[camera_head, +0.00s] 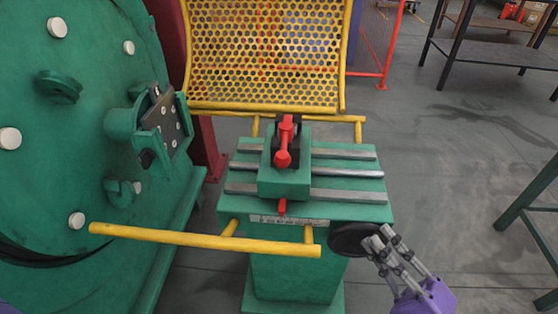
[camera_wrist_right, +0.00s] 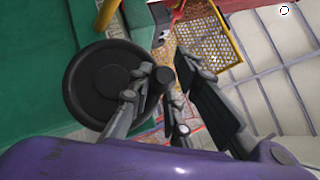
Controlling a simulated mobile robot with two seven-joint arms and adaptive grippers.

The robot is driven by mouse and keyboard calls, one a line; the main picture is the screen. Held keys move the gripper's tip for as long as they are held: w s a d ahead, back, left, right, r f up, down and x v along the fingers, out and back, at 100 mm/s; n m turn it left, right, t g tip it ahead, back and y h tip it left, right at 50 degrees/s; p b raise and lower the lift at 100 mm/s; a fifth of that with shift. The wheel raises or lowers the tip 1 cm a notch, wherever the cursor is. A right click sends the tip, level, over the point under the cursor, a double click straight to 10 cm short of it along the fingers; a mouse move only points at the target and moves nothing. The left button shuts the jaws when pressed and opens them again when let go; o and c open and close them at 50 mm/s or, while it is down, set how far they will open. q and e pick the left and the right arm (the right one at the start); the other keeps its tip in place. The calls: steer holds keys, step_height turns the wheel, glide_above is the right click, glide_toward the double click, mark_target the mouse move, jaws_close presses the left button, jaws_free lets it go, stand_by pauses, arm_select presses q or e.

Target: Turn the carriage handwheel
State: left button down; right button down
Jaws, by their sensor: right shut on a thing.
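The carriage handwheel (camera_head: 354,238) is a black disc at the right side of the green carriage stand (camera_head: 300,275). My right gripper (camera_head: 382,242) comes in from the lower right and is shut on the wheel's right rim. The right wrist view shows the round black handwheel (camera_wrist_right: 108,84) with its hub, and the fingers of my right gripper (camera_wrist_right: 160,95) at its rim. The green carriage block (camera_head: 287,181) with a red lever (camera_head: 284,150) sits on the slide rails above. My left gripper is not in view.
A yellow bar (camera_head: 205,240) runs in front of the stand, and a yellow perforated guard (camera_head: 265,55) stands behind it. A large green machine disc (camera_head: 60,150) fills the left. A dark table (camera_head: 500,45) stands at the back right. The floor right of the stand is mostly clear.

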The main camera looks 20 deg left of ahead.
steer(key=shift+d+f+m+t+b, duration=0.2)
steer(key=shift+f+m+t+b, duration=0.05)
steer(key=shift+m+t+b, duration=0.3)
steer(key=c, duration=1.6)
jaws_free()
